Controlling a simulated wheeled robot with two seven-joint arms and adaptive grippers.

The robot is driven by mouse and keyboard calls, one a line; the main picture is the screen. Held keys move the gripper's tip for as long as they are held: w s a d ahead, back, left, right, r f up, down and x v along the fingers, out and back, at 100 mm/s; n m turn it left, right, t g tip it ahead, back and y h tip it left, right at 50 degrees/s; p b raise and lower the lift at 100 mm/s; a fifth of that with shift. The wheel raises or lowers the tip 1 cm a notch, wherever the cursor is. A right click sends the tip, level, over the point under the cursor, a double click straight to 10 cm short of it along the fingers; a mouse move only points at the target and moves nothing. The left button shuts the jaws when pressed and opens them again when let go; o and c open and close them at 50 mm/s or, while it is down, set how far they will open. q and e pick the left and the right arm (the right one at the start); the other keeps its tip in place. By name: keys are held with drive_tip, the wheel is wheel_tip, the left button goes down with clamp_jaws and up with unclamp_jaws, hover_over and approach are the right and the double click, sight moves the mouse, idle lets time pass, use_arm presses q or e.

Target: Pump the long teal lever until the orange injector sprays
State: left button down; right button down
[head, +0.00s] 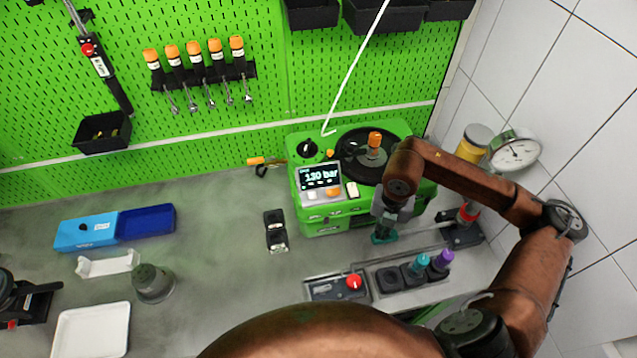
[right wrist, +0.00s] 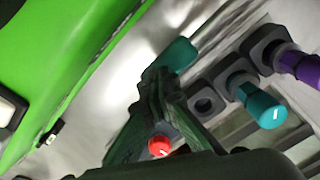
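The teal grip of the lever (head: 384,238) shows just under my right gripper (head: 386,224), in front of the green test bench. In the right wrist view the fingers of my right gripper (right wrist: 160,82) come together at the teal grip (right wrist: 178,56), apparently closed on it. Most of the lever's length is hidden or hard to make out. An injector with an orange cap (head: 375,140) stands upright over the black round chamber (head: 352,158) on the bench. I see no spray. The bench display (head: 321,177) reads 130 bar. My left gripper is not in view.
Teal (head: 420,262) and purple (head: 444,258) knobbed parts and a red knob (head: 354,282) stand close in front of the gripper. Blue box (head: 88,232) and white tray (head: 92,331) lie left.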

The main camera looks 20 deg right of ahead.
drive_tip(key=shift+d+r+p, duration=0.25)
drive_tip(key=shift+r+p, duration=0.75)
drive_tip(key=shift+r, duration=0.75)
drive_tip(key=shift+d+r+p, duration=0.2)
drive_tip(key=shift+r+p, duration=0.8)
drive_tip(key=shift+r, duration=0.7)
drive_tip(key=shift+f, duration=0.25)
drive_tip(key=shift+a+f+b, duration=0.2)
drive_tip(key=shift+f+b, duration=0.95)
drive_tip(key=shift+f, duration=0.2)
drive_tip(key=shift+a+f+b, duration=0.15)
drive_tip(key=shift+f+b, duration=0.95)
drive_tip(key=shift+f, duration=0.2)
drive_tip(key=shift+r, duration=0.3)
drive_tip(key=shift+d+r+p, duration=0.2)
drive_tip(key=shift+r+p, duration=0.65)
drive_tip(key=shift+r, duration=0.45)
drive_tip(key=shift+d+r+p, duration=0.15)
drive_tip(key=shift+r+p, duration=0.7)
drive_tip(key=shift+r, duration=0.4)
